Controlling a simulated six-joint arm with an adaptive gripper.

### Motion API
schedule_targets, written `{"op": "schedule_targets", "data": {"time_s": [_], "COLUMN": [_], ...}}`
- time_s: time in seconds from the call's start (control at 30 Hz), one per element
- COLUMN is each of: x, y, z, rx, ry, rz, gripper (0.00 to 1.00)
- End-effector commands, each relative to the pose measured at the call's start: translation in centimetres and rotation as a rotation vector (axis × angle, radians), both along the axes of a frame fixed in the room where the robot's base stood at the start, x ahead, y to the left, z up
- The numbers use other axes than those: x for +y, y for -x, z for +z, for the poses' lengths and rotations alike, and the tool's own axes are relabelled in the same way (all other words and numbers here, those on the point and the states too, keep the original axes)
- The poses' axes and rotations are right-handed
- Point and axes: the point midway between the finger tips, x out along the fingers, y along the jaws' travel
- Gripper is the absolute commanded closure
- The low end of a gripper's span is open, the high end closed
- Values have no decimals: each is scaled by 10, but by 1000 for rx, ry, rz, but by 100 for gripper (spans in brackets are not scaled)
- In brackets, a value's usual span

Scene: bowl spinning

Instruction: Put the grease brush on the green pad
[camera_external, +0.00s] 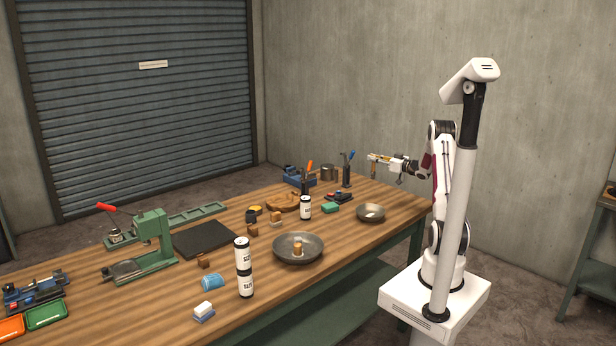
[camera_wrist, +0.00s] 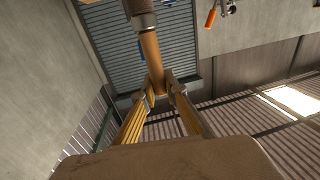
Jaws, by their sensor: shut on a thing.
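My gripper (camera_external: 377,158) is raised above the far right end of the workbench, level and pointing left. In the wrist view my gripper (camera_wrist: 160,93) is shut on the wooden handle of the grease brush (camera_wrist: 152,60). A darker collar shows at the handle's far end, at the top of that view; the bristles cannot be made out. In the external view the brush (camera_external: 373,172) is a small brown shape at the fingertips, clear of the bench.
An orange pad (camera_external: 11,328) lies beside the green pad. Tools stand upright at the back.

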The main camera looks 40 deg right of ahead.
Motion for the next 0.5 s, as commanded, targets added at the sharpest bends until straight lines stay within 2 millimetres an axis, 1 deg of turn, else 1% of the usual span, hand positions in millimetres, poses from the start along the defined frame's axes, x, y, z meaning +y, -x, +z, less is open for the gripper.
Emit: {"op": "schedule_targets", "data": {"time_s": [0.03,0.17,0.27,0.3,0.5], "x": [11,42,71,83,141], "y": [-6,-19,-29,-33,-47], "z": [4,12,18,20,32], "rx": [-1,-1,0,0,-1], "ry": [2,1,1,1,1], "rz": [17,64,99,112,165], "gripper": [100,100,100,100,100]}}
